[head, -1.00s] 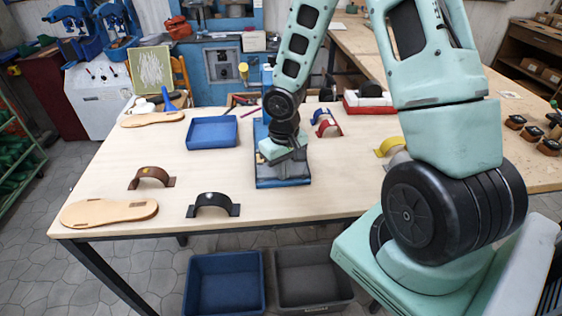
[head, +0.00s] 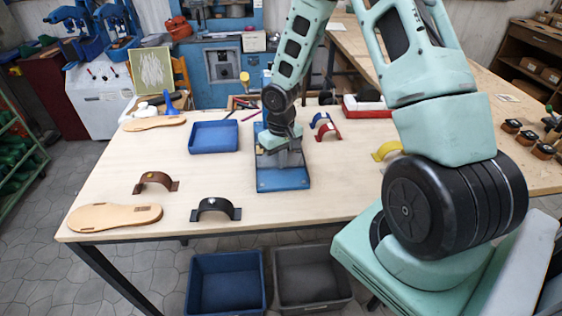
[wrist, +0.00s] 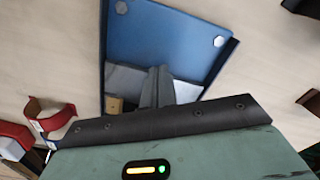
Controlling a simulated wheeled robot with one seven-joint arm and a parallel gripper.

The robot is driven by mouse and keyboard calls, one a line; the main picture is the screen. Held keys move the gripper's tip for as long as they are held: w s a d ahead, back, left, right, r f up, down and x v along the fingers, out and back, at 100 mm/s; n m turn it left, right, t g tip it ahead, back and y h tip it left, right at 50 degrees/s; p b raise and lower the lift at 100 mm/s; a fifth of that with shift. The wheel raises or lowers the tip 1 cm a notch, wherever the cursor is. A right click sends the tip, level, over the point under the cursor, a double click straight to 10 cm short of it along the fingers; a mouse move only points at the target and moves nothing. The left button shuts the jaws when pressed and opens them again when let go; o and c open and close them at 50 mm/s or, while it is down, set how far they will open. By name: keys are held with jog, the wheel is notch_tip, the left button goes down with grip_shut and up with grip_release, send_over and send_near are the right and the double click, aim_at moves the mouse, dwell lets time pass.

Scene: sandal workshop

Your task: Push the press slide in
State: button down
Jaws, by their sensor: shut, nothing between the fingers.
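The press has a blue base plate (head: 283,181) on the workbench; its front bolts show in the wrist view (wrist: 175,40). A grey metal part (head: 291,158) lies across the plate, probably the slide; in the wrist view it shows as pale grey pieces (wrist: 125,78) on both sides of my fingers. My gripper (wrist: 157,78) is shut and empty, its fingers pointing at this grey part. I cannot tell whether they touch it. In the head view my wrist hides the back of the press. A small tan block (wrist: 115,104) shows beside the fingers.
A blue tray (head: 213,151) stands left of the press. Black (head: 214,204) and brown (head: 156,180) arched straps and a tan sole (head: 114,217) lie front left. Red (head: 328,134) and yellow (head: 386,150) straps lie to the right. Bench in front of the press is clear.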

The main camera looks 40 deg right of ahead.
jog(key=shift+w+d+p, duration=0.4)
jog(key=shift+w+d, duration=0.2)
jog(key=shift+w, duration=0.25)
jog(key=shift+w+d+p, duration=0.35)
jog(key=shift+w+d, duration=0.25)
jog(key=shift+w, duration=0.3)
jog(key=shift+w+d+p, duration=0.4)
jog(key=shift+w+d, duration=0.2)
jog(key=shift+w, duration=0.25)
jog(key=shift+s+a+r+p, duration=0.15)
jog(key=shift+r+p, duration=1.15)
jog(key=shift+r, duration=0.45)
jog(key=shift+s+a+r+p, duration=0.1)
jog(key=shift+s+r+p, duration=0.05)
jog(key=shift+r+p, duration=1.35)
jog(key=shift+r, duration=0.35)
